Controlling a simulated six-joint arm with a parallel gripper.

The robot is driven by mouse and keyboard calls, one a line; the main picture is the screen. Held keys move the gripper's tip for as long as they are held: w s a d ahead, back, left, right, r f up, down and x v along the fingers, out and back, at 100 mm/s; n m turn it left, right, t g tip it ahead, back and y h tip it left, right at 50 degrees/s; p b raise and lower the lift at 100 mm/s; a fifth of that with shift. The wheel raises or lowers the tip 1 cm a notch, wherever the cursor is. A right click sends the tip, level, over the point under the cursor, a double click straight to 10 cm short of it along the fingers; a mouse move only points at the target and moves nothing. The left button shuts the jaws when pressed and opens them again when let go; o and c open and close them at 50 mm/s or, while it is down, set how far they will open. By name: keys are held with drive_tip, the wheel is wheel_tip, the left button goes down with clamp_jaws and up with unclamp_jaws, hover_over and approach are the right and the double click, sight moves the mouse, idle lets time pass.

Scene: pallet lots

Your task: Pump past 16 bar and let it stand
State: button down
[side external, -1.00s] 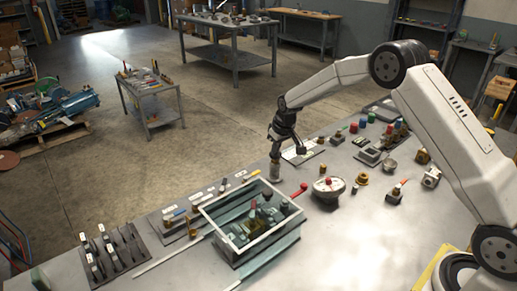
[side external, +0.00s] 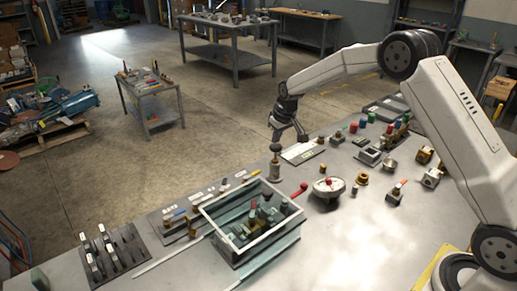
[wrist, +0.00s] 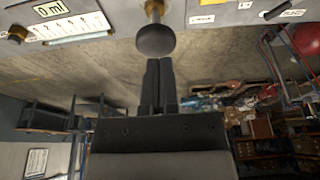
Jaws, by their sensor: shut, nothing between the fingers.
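The pump plunger, a dark round knob (side external: 275,147) on a short post, stands at the far edge of the bench. In the wrist view the knob (wrist: 156,41) shows on a brass stem. My gripper (side external: 276,138) is over the knob, with its fingers shut and empty. In the wrist view the shut fingertips (wrist: 159,61) point at the top of the knob; I cannot tell whether they touch it. A round white device (side external: 328,187) with a red mark sits nearer on the bench; it may be the gauge. I cannot read any pressure.
A white panel (side external: 303,152) lies beside the post; in the wrist view a display (wrist: 50,8) reads 0 ml. A red-ended lever (side external: 299,190) and a glass-sided tank (side external: 240,252) with fittings stand nearer. Several valves and coloured caps crowd the right.

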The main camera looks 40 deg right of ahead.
drive_tip(key=v, duration=0.9)
drive_tip(key=shift+r, duration=0.25)
idle(0.4)
drive_tip(key=v, duration=0.3)
drive_tip(key=shift+w+r, duration=0.2)
drive_tip(key=shift+w, duration=0.05)
drive_tip(key=shift+f, duration=0.1)
drive_tip(key=x, duration=1.2)
drive_tip(key=shift+s+f, duration=0.1)
drive_tip(key=shift+s, duration=0.2)
drive_tip(key=shift+f, duration=0.9)
